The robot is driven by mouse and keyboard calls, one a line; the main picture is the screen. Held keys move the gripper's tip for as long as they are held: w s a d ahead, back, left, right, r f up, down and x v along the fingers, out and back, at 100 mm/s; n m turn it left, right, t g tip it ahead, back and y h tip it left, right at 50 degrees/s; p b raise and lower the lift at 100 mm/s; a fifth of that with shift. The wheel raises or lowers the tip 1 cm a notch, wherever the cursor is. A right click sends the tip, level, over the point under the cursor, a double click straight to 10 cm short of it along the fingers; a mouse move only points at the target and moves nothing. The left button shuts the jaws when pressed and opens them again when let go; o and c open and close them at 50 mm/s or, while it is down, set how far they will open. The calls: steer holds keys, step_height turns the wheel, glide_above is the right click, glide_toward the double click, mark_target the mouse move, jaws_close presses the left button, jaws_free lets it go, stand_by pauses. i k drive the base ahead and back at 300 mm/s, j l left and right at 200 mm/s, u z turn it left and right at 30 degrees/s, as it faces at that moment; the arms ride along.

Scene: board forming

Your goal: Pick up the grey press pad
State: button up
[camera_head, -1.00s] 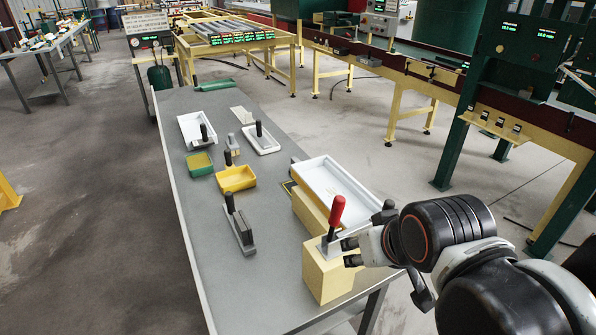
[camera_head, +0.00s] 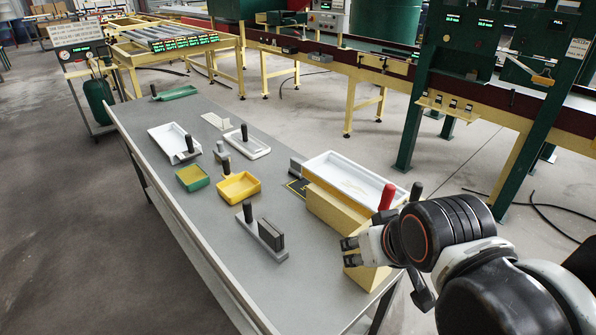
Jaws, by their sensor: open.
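A grey tool with a black upright handle and a dark grey block on its flat base (camera_head: 272,238) stands on the grey table, left of my gripper. It looks like a press pad, but smaller grey pieces stand farther back: one with a black handle (camera_head: 221,151) and a dark grey block (camera_head: 296,167). I cannot tell for certain which is the press pad. My gripper (camera_head: 347,252) is open and empty at the right, in front of a yellow block (camera_head: 369,277). It is clear of the grey tool.
A white tray (camera_head: 316,167) on a yellow support stands just behind my gripper. A yellow tray (camera_head: 239,188), a green-and-yellow pad (camera_head: 192,178) and white trays with black handles (camera_head: 174,139) stand farther back. The table (camera_head: 215,235) is bare left of the grey tool.

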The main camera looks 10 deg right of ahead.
mark_target(296, 169)
steer(key=l+u, duration=0.1)
steer(key=l, duration=0.5)
steer(key=i+l+u, duration=0.1)
steer(key=l+u, duration=0.25)
steer(key=l, duration=0.5)
steer(key=l+u, duration=0.4)
steer(key=l, duration=0.5)
steer(key=k+l+u, duration=0.1)
steer(key=l+u, duration=0.25)
steer(key=l, duration=0.55)
steer(key=i+l+u, duration=0.35)
steer(key=l, duration=0.25)
steer(key=i+l+u, duration=0.15)
steer(key=l, duration=0.15)
steer(key=i+l+u, duration=0.2)
steer(key=l, duration=0.15)
steer(key=l+u, duration=0.15)
steer(key=l, duration=0.2)
steer(key=i+l+u, duration=0.1)
steer(key=i+l, duration=0.2)
